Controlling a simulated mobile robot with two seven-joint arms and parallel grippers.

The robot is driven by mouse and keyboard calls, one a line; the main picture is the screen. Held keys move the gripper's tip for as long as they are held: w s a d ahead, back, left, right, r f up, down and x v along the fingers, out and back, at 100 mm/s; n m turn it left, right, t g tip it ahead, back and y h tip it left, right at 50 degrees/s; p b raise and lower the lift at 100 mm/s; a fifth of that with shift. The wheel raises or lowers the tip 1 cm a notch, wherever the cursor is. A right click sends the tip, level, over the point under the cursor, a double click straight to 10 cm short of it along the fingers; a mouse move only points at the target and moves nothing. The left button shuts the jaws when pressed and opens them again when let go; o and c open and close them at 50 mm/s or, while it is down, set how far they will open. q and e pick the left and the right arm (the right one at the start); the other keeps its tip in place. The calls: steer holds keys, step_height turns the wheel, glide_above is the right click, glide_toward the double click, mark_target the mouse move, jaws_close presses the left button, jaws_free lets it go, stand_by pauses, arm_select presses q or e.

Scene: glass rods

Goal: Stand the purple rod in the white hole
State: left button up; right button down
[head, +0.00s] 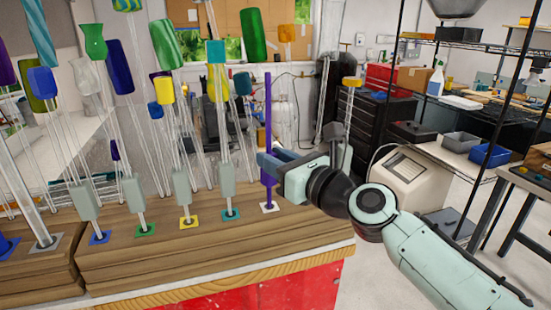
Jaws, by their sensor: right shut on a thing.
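The purple rod (268,110) stands upright near the right end of the wooden block. My right gripper (268,167) comes in from the right and is shut on the rod at about its middle to lower part. The white square (270,208) with the hole is directly under the rod. The rod's lower end reaches down to the white square in the picture. I cannot tell whether the end is inside the hole or just above it. My left gripper is not in view.
The wooden block (200,250) has more coloured squares to the left: teal (231,215), yellow (188,223), green (145,230) and blue (99,237). Clear rods with coloured tops stand in them, close together. To the right are a beige machine (405,195) and shelves.

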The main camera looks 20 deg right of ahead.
steer(key=shift+f+b, duration=0.3)
steer(key=shift+f, duration=0.1)
stand_by(0.5)
steer(key=c, duration=0.8)
jaws_free()
steer(key=b+v, duration=0.1)
steer(key=v, duration=1.2)
steer(key=shift+s+d, duration=0.15)
steer(key=shift+s, duration=0.1)
